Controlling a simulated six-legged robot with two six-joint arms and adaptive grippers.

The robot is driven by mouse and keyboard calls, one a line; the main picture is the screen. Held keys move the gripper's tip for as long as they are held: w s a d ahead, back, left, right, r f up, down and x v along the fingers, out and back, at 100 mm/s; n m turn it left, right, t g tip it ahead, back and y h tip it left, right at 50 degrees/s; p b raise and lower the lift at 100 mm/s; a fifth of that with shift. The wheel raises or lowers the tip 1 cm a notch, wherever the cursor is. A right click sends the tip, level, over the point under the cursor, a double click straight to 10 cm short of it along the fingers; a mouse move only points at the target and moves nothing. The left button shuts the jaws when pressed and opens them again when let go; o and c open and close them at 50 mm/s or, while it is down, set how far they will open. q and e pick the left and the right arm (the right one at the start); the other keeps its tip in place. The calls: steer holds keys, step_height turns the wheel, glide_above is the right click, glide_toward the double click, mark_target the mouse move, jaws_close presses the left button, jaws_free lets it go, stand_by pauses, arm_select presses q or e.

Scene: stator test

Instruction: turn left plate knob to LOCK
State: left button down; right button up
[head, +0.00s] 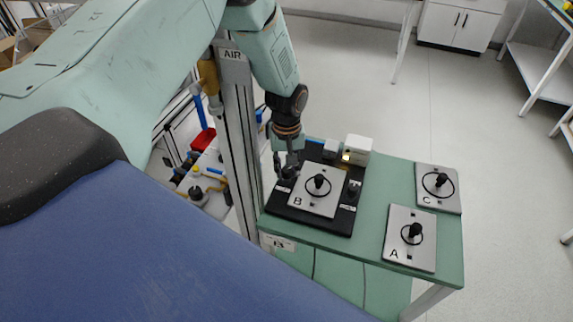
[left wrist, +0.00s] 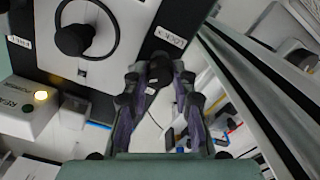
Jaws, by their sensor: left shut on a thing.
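Plate B (head: 312,205) is a light metal plate with a black handle in a ring, on a black base (head: 343,222) on the green table. It also shows in the left wrist view (left wrist: 125,53). My left gripper (head: 288,166) points down at the left edge of the base. In the left wrist view, my left gripper (left wrist: 158,95) is shut on the dark left plate knob (left wrist: 158,70), beside an upside-down LOCK label (left wrist: 170,38). The fingers hide part of the knob, and I cannot tell its exact angle. Another dark knob (head: 353,188) sits right of plate B. My right gripper is not in view.
Plate A (head: 410,252) and plate C (head: 450,178) lie on the green table (head: 395,180) to the right. A white box (head: 357,148) with a lit yellow lamp stands behind the base. A grey post (head: 240,140) rises close to the left of my gripper.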

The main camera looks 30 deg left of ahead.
mark_target(287, 169)
arm_select(q)
steer(key=m, duration=0.3)
steer(key=shift+w+r+m, duration=0.15)
steer(key=shift+m, duration=1.95)
steer(key=c, duration=1.4)
jaws_free()
steer(key=shift+c, duration=0.2)
steer(key=o, duration=0.3)
steer(key=shift+o, duration=0.2)
step_height(287, 169, up, 12)
